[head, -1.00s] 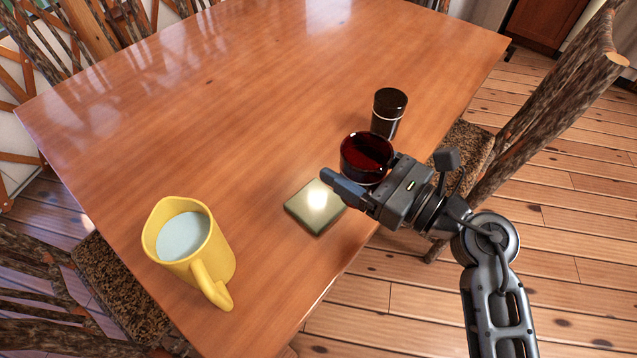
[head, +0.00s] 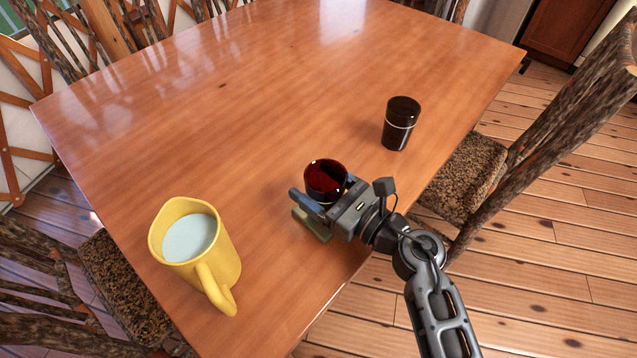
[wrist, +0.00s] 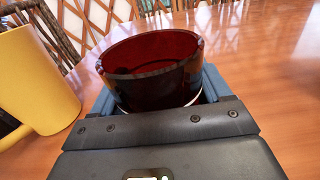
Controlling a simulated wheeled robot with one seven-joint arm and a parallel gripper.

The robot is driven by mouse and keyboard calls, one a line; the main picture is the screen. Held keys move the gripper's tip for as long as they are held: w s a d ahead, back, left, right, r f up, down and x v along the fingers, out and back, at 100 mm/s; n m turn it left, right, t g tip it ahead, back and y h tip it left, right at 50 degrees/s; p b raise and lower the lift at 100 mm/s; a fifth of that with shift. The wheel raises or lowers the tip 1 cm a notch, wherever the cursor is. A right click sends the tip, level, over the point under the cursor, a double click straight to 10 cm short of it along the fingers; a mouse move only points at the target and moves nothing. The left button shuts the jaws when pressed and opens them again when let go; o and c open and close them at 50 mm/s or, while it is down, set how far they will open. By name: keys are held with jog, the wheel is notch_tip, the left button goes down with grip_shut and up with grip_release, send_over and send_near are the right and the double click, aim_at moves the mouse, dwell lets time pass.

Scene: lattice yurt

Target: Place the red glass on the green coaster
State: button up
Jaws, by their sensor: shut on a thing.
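The red glass (head: 325,178) is upright between the fingers of my gripper (head: 318,200), which is shut on it. In the wrist view the red glass (wrist: 153,68) fills the space between both fingers. The green coaster (head: 312,225) lies on the table near its front edge, mostly hidden behind my gripper and the glass. The glass appears over the coaster's far part in the head view. I cannot tell whether its base touches the coaster.
A yellow mug (head: 200,250) with pale liquid stands to the left; it also shows in the wrist view (wrist: 35,80). A dark cup (head: 400,124) stands behind to the right. The wooden table (head: 240,110) is clear beyond. Chairs surround it.

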jog(key=shift+f, duration=0.2)
jog(key=o, duration=1)
jog(key=shift+r, duration=0.1)
jog(key=shift+r, duration=0.2)
jog(key=b+v, duration=0.1)
jog(key=v, duration=1.1)
jog(key=shift+s, duration=0.1)
